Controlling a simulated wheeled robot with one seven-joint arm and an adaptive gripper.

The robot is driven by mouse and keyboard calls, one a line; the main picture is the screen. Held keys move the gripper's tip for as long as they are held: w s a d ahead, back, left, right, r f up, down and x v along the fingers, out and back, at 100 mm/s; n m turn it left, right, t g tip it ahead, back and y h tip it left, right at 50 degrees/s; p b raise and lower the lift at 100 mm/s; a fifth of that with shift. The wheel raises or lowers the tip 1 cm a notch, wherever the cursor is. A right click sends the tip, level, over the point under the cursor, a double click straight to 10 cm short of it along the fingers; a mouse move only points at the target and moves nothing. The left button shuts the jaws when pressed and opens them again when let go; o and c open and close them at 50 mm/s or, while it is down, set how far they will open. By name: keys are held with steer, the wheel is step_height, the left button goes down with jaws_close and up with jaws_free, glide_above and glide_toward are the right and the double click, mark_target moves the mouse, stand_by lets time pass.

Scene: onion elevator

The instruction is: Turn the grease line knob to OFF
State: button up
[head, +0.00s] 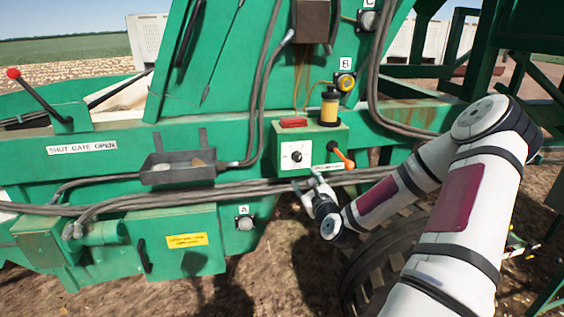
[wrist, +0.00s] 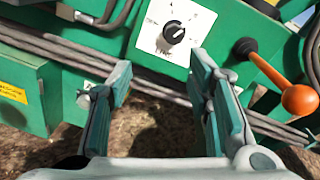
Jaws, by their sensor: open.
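My gripper (head: 309,184) is just below the plate in the head view. In the wrist view my gripper (wrist: 158,80) is open and empty, its two fingers apart, with the knob beyond the fingertips and apart from them.
An orange-ended lever (head: 345,160) sticks out right of the plate; its orange ball (wrist: 299,100) is near my right finger. Grey hoses (head: 240,188) run across below the box.

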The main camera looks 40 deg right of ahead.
mark_target(298, 160)
steer(key=w+d, duration=0.2)
steer(key=w, duration=0.1)
steer(key=w+d+m, duration=0.1)
steer(key=w+d, duration=0.2)
steer(key=w, duration=0.1)
steer(key=w+d+m+h, duration=0.1)
steer(key=w+d, duration=0.1)
steer(key=w, duration=0.2)
steer(key=shift+d+r, duration=0.35)
steer(key=shift+d, duration=0.05)
jaws_close()
